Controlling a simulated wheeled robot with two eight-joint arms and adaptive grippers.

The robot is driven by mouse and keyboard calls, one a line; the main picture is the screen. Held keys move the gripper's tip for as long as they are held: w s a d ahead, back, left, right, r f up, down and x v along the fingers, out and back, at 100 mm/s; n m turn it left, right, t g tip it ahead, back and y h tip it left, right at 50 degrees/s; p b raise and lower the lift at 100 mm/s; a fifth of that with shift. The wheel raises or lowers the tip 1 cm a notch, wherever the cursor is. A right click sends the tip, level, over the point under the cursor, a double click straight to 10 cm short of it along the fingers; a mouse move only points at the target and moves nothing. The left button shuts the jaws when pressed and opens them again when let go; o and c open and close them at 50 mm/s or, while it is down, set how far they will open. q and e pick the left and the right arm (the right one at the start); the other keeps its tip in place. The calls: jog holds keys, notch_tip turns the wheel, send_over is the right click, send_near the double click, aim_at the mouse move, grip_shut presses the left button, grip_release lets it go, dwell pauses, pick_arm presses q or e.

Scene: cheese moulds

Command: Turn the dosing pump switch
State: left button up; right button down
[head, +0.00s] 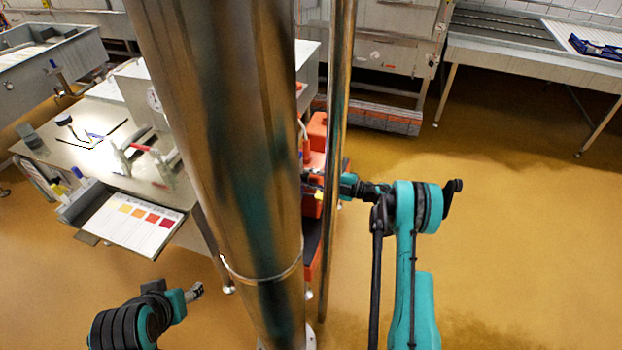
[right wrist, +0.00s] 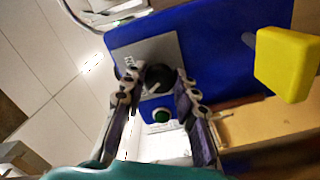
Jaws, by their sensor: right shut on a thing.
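The dosing pump switch (right wrist: 158,76) is a round black knob with a pale pointer mark, on a grey plate (right wrist: 128,65) fixed to a blue housing (right wrist: 205,40) in the right wrist view. My right gripper (right wrist: 157,90) is shut on the knob, one finger on either side. In the head view my right gripper (head: 318,187) reaches left towards red-orange things behind shiny metal posts; its fingertips and the switch are hard to make out there. My left gripper (head: 195,291) is low at the left, away from the bench; its finger opening is unclear.
A green button (right wrist: 161,115) sits below the knob. A yellow block (right wrist: 286,64) is to its right. A steel bench (head: 105,175) with a colour chart (head: 130,222) stands at the left. The floor (head: 520,230) at the right is clear.

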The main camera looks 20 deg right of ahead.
jog(key=c, duration=1.2)
grip_release()
jog(key=v, duration=1.2)
dwell(5.0)
